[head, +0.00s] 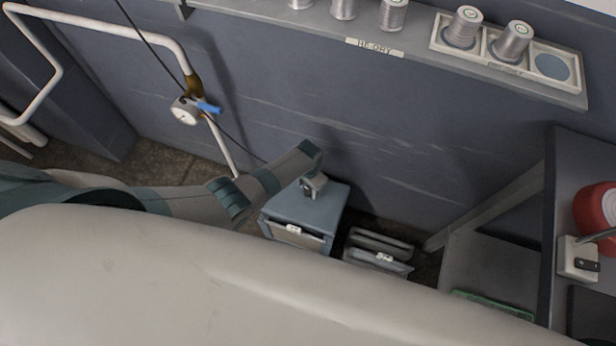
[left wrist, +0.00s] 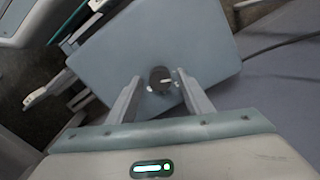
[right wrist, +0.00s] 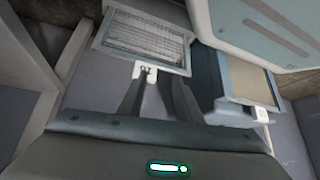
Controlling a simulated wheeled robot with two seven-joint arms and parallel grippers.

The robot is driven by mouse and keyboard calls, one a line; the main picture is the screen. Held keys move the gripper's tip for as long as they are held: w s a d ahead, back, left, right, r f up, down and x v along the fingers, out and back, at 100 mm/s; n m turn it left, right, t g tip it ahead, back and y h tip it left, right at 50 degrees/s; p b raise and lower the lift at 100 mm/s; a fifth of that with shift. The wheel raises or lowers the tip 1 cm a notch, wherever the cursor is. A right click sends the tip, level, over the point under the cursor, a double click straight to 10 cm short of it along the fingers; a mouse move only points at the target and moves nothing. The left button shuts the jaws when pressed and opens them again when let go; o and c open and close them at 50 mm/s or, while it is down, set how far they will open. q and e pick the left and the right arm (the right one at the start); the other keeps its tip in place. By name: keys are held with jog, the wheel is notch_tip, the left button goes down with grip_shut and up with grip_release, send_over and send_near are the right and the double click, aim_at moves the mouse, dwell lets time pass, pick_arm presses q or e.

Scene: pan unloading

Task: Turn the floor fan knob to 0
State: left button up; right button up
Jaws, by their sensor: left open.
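The blue-grey box (head: 325,210) stands on the floor by the wall in the head view, under my left gripper (head: 314,184). Its flat top (left wrist: 110,55) fills much of the left wrist view. A dark round knob (left wrist: 157,79) with a pale pointer mark sits on that top. My left gripper (left wrist: 163,92) is open, with one finger on each side of the knob and visible gaps; contact cannot be told. My right gripper (right wrist: 155,78) shows only in the right wrist view. Its dark fingertips are close together, and nothing clear is between them.
A slatted unit (head: 378,252) with a white tag stands right of the box. A shelf (head: 300,22) with spools (head: 463,27) runs along the wall. A rack with a red object (head: 598,205) is at right.

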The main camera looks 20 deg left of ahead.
pick_arm(q)
jog(key=shift+r+p, duration=0.3)
jog(key=shift+r, duration=0.3)
notch_tip(320, 180, up, 2)
jog(key=shift+r+p, duration=0.1)
jog(key=shift+p, duration=0.35)
notch_tip(320, 180, up, 5)
jog(key=p, duration=0.1)
notch_tip(320, 180, up, 9)
jog(key=p, duration=0.1)
send_over(308, 190)
pick_arm(e)
jog(key=s+d+f+g, duration=0.2)
jog(key=s+d+f, duration=0.1)
jog(key=s, duration=0.7)
jog(key=shift+d+g+h, duration=0.25)
jog(key=shift+g+h, duration=0.05)
jog(key=shift+h, duration=0.1)
jog(key=shift+w+f, duration=0.1)
